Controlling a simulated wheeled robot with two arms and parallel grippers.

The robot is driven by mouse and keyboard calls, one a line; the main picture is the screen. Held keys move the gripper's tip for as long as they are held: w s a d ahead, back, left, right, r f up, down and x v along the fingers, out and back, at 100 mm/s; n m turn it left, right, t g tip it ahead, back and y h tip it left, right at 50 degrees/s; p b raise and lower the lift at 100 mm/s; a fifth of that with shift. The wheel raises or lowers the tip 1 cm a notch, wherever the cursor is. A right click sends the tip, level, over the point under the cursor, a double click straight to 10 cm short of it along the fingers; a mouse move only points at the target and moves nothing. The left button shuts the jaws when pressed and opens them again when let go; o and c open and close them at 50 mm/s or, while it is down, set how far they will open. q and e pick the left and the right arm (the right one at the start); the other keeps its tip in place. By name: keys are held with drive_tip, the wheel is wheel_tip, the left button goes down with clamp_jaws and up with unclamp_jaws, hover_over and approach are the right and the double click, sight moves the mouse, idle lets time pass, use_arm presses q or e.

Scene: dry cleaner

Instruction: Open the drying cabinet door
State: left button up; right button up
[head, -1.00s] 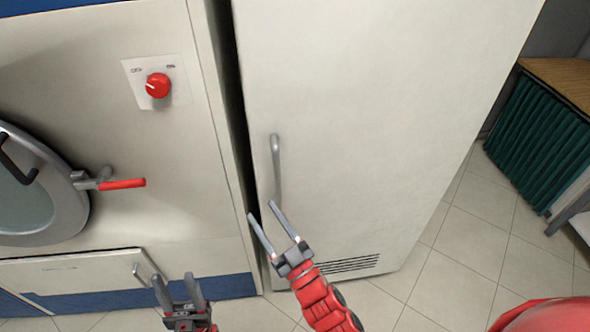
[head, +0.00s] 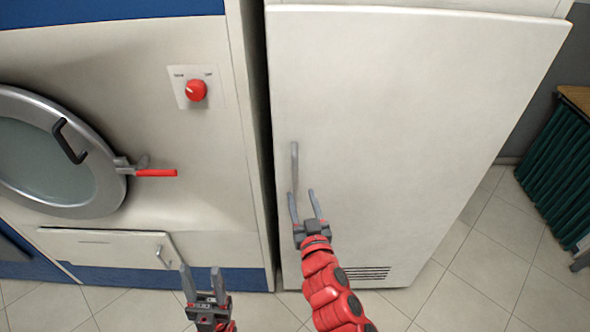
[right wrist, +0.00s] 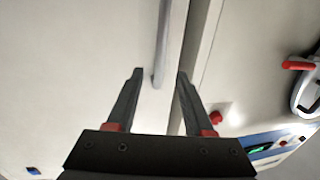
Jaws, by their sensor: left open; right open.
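The drying cabinet door (head: 400,110) is a tall cream panel and looks closed. Its grey vertical bar handle (head: 294,165) is near the door's left edge. My right gripper (head: 305,205) is open at the lower end of the handle. In the right wrist view the handle (right wrist: 162,45) comes down between the two open fingers (right wrist: 158,82); I cannot tell whether they touch it. My left gripper (head: 202,280) is open and empty, low in front of the machine on the left.
A machine with a round glass door (head: 45,160), a red lever (head: 155,173) and a red knob (head: 196,90) stands close on the left. A green-curtained unit (head: 560,170) stands at the right. Tiled floor (head: 490,255) is clear between it and the cabinet.

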sight(295, 176)
drive_tip(key=w, duration=0.3)
drive_tip(key=w+a+p, duration=0.1)
drive_tip(key=w, duration=0.2)
drive_tip(key=w+a+p, duration=0.1)
drive_tip(key=w, duration=0.2)
drive_tip(key=shift+w, duration=0.2)
clamp_jaws()
idle(1.1)
